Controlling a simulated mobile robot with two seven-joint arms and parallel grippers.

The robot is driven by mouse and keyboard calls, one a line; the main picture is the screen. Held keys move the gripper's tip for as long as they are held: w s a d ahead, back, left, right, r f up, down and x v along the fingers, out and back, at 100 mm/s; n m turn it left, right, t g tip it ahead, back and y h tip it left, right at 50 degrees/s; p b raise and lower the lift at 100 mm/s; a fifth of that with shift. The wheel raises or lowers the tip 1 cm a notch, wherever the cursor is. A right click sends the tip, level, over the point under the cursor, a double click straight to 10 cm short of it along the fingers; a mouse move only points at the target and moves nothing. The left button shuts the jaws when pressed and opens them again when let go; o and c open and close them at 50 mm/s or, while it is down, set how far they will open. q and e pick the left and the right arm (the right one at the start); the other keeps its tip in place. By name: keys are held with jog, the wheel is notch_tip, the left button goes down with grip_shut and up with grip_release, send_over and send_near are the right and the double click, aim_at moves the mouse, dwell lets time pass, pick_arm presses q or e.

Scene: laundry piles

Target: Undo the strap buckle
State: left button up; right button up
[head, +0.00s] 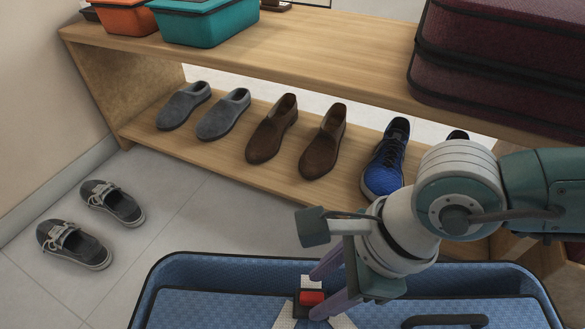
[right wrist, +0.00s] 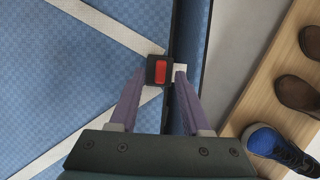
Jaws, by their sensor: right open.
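The strap buckle (head: 311,299) is a black block with a red button, joined to white straps (head: 312,281) across a blue suitcase (head: 190,270) at the bottom of the head view. The buckle also shows in the right wrist view (right wrist: 158,71), where white straps meet at it. My right gripper (head: 322,290) is at the buckle, its purple fingers apart. In the right wrist view the fingertips (right wrist: 161,80) lie on either side of the buckle, close to it; I cannot tell whether they touch it. My left gripper is not in view.
A wooden bench (head: 300,45) stands behind, with a dark red suitcase (head: 500,60) and a teal bin (head: 207,22) on top. Grey slippers, brown shoes (head: 324,140) and a blue sneaker (head: 385,160) fill its lower shelf. Grey sneakers (head: 75,245) lie on the floor at left.

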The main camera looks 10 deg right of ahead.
jog(key=shift+b+x, duration=0.3)
jog(key=shift+x, duration=0.55)
grip_shut()
